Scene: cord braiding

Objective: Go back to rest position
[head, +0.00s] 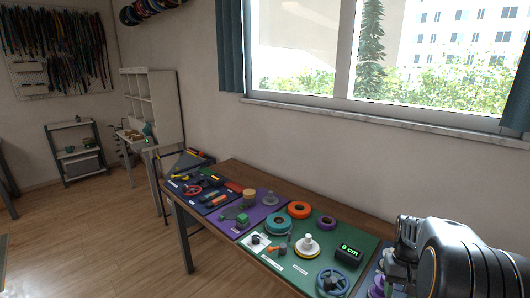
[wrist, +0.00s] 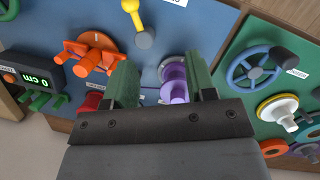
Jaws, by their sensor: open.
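My gripper (wrist: 161,64) shows in the wrist view with two green fingers spread apart and nothing held between them. A purple spool-like part (wrist: 174,82) on a blue board (wrist: 205,35) shows behind the gap, near the right finger; I cannot tell the distance. In the head view my arm is at the right edge, over the right end of the workbench (head: 230,172), and my fingers cannot be made out there.
The blue board also bears an orange knob (wrist: 95,52) and a yellow pin (wrist: 133,14). Open floor (head: 110,230) lies left of the bench.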

